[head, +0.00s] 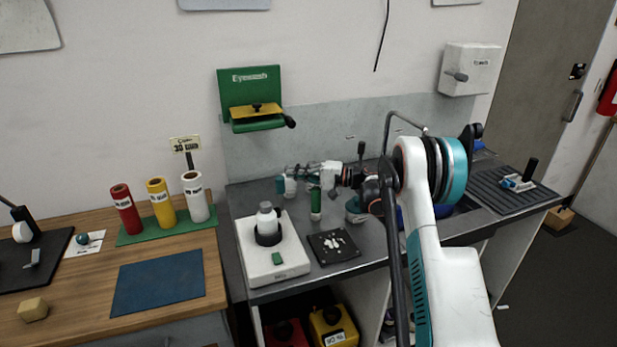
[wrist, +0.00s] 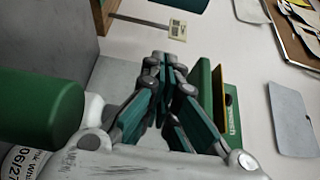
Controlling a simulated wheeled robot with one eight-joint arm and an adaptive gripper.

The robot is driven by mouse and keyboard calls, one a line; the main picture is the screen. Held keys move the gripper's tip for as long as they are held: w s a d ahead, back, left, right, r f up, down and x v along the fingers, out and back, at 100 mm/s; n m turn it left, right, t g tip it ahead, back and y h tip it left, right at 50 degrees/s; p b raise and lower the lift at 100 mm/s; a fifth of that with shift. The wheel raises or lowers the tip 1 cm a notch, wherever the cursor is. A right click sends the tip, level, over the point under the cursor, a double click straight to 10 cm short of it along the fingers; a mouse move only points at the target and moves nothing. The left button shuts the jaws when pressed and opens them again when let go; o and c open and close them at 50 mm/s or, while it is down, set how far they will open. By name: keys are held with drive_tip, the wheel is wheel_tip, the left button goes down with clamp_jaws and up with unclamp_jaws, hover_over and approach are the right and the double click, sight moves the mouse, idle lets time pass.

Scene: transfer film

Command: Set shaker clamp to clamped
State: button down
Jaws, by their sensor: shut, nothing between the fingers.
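The shaker (head: 250,262) is a white box on the grey counter. A white-capped bottle (head: 267,222) stands upright on it in a black ring-shaped holder (head: 267,238). A small green part (head: 277,259) sits on its front face area. I cannot tell which part is the clamp or its state. My gripper (head: 288,182) is above and behind the shaker, apart from it. In the wrist view my gripper (wrist: 165,62) is shut with nothing between the fingers. The shaker is not identifiable in the wrist view.
A green cylinder (head: 316,205) stands under my gripper; a large green cylinder (wrist: 40,110) is close in the wrist view. The green eyewash station (head: 250,90) is on the wall behind. A black plate (head: 334,247) lies right of the shaker. Coloured rolls (head: 158,200) stand left.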

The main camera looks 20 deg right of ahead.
sight(281, 194)
drive_tip(key=s+a+b, duration=0.1)
drive_tip(key=s+a, duration=0.1)
drive_tip(key=a, duration=0.1)
drive_tip(key=shift+s, duration=0.3)
drive_tip(key=shift+s+b, duration=0.1)
drive_tip(key=shift+b, duration=0.2)
